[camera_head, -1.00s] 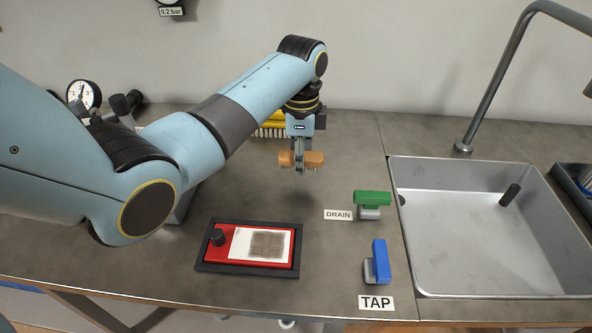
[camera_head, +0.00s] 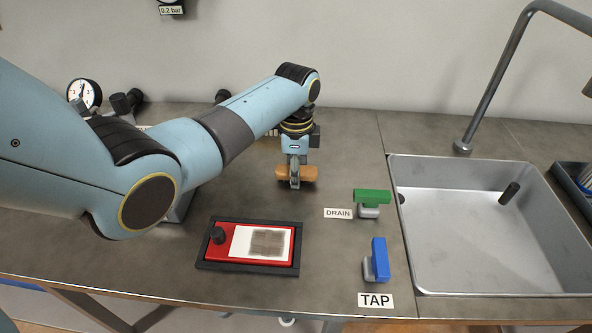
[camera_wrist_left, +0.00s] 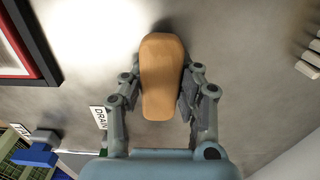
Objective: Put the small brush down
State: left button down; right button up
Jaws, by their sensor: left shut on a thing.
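The small brush (camera_head: 311,173) has an orange-brown wooden back. My left gripper (camera_head: 294,184) is shut on it, one finger on each side of its middle. In the head view the brush is level and low at the worktop, behind the red tray; I cannot tell whether its bristles touch the surface. In the left wrist view the brush (camera_wrist_left: 161,75) lies lengthwise between the fingers (camera_wrist_left: 160,95), its wooden back towards the camera and its bristles hidden. My right gripper is not in view.
A red plate with a white card (camera_head: 240,242) sits in a black frame (camera_head: 248,269) in front. The green DRAIN handle (camera_head: 372,196) and blue TAP handle (camera_head: 379,257) stand to the right, before the steel sink (camera_head: 480,240). The worktop around the brush is clear.

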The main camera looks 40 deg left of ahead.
pick_arm(q)
jog(key=shift+s+f, duration=0.1)
jog(key=shift+f, duration=0.1)
jog(key=c, duration=1)
grip_release()
jog(key=shift+f, duration=0.1)
jog(key=shift+b, duration=0.3)
notch_tip(320, 180, up, 12)
jog(key=shift+d+f+p, duration=0.1)
jog(key=shift+p, duration=0.4)
jog(key=shift+f, duration=0.1)
